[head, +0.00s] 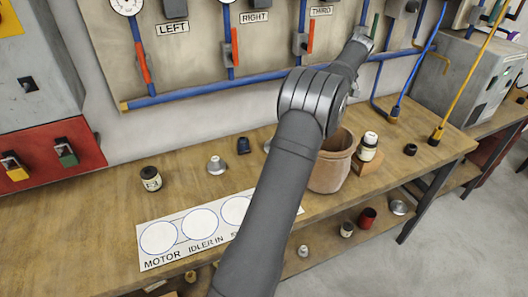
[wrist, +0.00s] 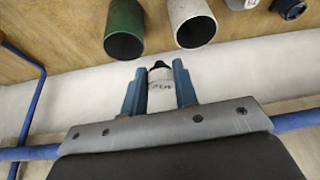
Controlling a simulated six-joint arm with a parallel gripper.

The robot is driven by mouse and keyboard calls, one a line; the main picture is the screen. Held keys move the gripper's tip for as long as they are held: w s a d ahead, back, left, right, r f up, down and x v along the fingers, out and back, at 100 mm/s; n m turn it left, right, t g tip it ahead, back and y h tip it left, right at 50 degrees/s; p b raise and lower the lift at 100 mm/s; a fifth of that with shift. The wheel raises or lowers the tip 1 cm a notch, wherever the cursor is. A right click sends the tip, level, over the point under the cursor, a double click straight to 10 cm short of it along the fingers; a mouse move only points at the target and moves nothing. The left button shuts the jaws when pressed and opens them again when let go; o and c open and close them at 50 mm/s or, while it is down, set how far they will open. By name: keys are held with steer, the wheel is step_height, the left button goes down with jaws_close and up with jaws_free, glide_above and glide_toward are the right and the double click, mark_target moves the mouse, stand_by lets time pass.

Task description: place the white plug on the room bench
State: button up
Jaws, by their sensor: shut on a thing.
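My gripper (wrist: 159,90) is shut on a small whitish piece, the white plug (wrist: 160,84), in the wrist view. The plug has dark marks on its side and a black end pointing away from me. Open ends of a green pipe (wrist: 124,32) and a white pipe (wrist: 191,24) are beyond the fingertips, apart from the plug. In the head view my arm reaches up to the pipe panel, and the fingers and plug cannot be made out there. A long wooden bench (head: 90,215) runs below the panel.
On the bench are a clay pot (head: 331,165), a dark jar (head: 151,179), a grey cone (head: 216,165), a white bottle (head: 368,147) and a printed sheet (head: 165,215). Blue pipes with orange handles (head: 143,63) line the panel. The bench's left part has free room.

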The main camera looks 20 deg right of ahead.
step_height(320, 180, down, 18)
stand_by(0.6)
steer(key=shift+f, duration=0.1)
steer(key=o, duration=0.8)
steer(key=shift+c, duration=0.2)
steer(key=v, duration=1.2)
